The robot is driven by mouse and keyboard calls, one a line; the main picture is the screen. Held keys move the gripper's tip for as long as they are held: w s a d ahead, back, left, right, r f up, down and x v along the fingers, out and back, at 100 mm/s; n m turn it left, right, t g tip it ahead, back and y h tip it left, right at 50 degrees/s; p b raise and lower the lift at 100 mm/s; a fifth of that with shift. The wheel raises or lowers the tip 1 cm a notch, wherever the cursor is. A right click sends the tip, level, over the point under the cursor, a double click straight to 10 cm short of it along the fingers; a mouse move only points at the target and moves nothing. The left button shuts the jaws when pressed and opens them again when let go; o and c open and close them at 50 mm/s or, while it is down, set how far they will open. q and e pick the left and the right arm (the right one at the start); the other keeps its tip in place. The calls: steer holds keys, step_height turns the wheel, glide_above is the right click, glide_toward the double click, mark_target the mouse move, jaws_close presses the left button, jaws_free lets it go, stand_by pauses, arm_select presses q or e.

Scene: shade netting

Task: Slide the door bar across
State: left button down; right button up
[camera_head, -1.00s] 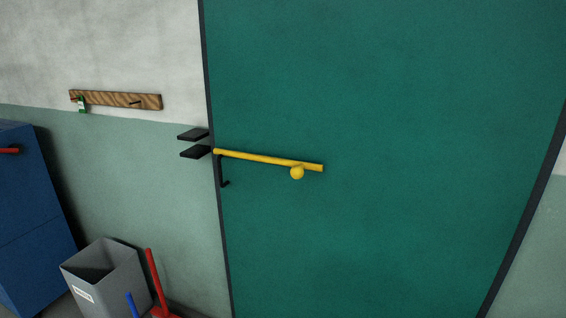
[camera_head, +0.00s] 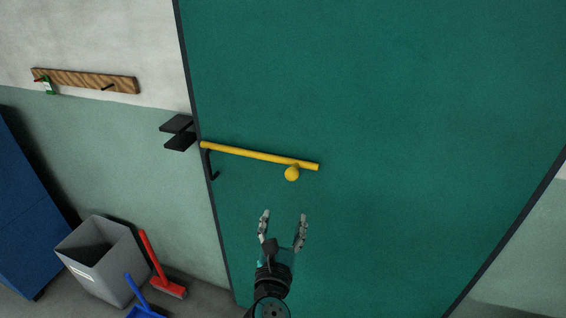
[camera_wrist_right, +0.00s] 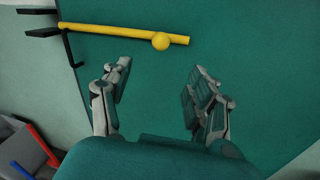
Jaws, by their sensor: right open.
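The yellow door bar (camera_head: 255,154) lies across the left part of the green door (camera_head: 400,120), tilted slightly down to the right. A round yellow knob (camera_head: 292,174) hangs under it near its right end. A black bracket (camera_head: 177,132) with two plates sits on the wall just left of the bar's left end. My right gripper (camera_head: 283,216) is open and empty, below the knob and apart from it. In the right wrist view the bar (camera_wrist_right: 120,33) and knob (camera_wrist_right: 161,41) show beyond the open fingers (camera_wrist_right: 158,85). My left gripper is not in view.
A black hook-shaped piece (camera_head: 211,166) sits under the bar's left end. A grey bin (camera_head: 101,259), red broom (camera_head: 160,268), blue dustpan (camera_head: 142,300) and blue cabinet (camera_head: 30,215) stand at lower left. The door's right side is clear.

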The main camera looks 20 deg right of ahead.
mark_target(291, 178)
steer(key=p+x, duration=0.1)
steer(key=x, duration=0.7)
steer(key=p+x, duration=0.2)
steer(key=x, duration=0.6)
steer(key=shift+r+p, duration=0.25)
steer(key=shift+p, duration=0.05)
steer(key=shift+w+d, duration=0.25)
steer(key=shift+w, duration=0.3)
steer(key=shift+f, duration=0.1)
jaws_close()
